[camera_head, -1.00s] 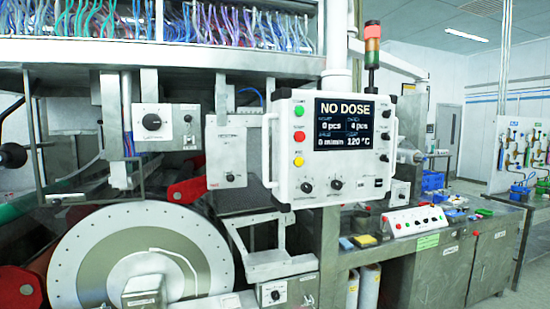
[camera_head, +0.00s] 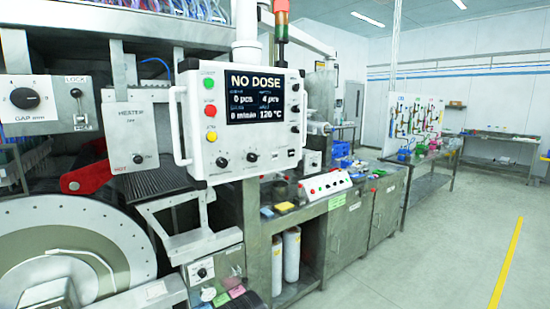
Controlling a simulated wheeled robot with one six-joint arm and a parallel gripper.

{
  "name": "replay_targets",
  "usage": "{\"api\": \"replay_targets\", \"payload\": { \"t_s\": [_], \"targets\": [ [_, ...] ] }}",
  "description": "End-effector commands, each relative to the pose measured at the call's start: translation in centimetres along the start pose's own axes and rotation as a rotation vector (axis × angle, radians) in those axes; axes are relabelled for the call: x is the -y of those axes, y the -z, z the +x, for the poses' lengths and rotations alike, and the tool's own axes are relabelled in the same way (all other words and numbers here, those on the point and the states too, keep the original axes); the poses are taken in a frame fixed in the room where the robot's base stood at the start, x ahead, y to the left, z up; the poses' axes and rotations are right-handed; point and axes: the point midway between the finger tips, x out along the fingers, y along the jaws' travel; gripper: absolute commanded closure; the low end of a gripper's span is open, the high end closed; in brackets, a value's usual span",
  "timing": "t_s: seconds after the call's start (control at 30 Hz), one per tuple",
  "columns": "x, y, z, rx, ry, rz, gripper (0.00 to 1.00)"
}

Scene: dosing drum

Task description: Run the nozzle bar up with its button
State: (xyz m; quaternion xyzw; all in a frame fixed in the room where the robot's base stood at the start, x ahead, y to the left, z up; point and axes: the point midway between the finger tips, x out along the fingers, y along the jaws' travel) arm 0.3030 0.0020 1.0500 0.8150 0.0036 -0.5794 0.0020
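A white control panel (camera_head: 240,148) hangs in the middle, its screen (camera_head: 254,95) reading NO DOSE, 0 pcs, 4 pcs, 0 m/min and 120 °C. A green button (camera_head: 208,83), a red button (camera_head: 210,111) and a yellow button (camera_head: 211,137) line its left side; knobs and switches sit below and right. A white button box (camera_head: 322,191) with red and green buttons stands on the bench to the right. The labels by the buttons are too small to read, so I cannot tell which moves the nozzle bar. I cannot make out the nozzle bar. My gripper is not in view.
A large drum disc (camera_head: 75,225) fills the lower left, below the GAP knob box (camera_head: 40,88) and HEATER box (camera_head: 133,128). A small knob box (camera_head: 202,271) sits low beside the drum. A steel bench (camera_head: 345,225) runs right. The floor (camera_head: 430,265) at right is open.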

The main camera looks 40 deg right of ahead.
Motion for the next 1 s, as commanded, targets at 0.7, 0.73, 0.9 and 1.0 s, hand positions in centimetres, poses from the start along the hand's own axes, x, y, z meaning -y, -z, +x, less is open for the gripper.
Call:
{"api": "replay_targets", "payload": {
  "t_s": [0.7, 0.73, 0.9, 1.0],
  "targets": [
    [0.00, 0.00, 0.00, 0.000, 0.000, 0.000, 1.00],
    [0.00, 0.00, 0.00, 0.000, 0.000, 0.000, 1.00],
    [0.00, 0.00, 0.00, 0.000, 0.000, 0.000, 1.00],
    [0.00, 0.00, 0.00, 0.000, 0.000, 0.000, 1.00]
  ]
}}
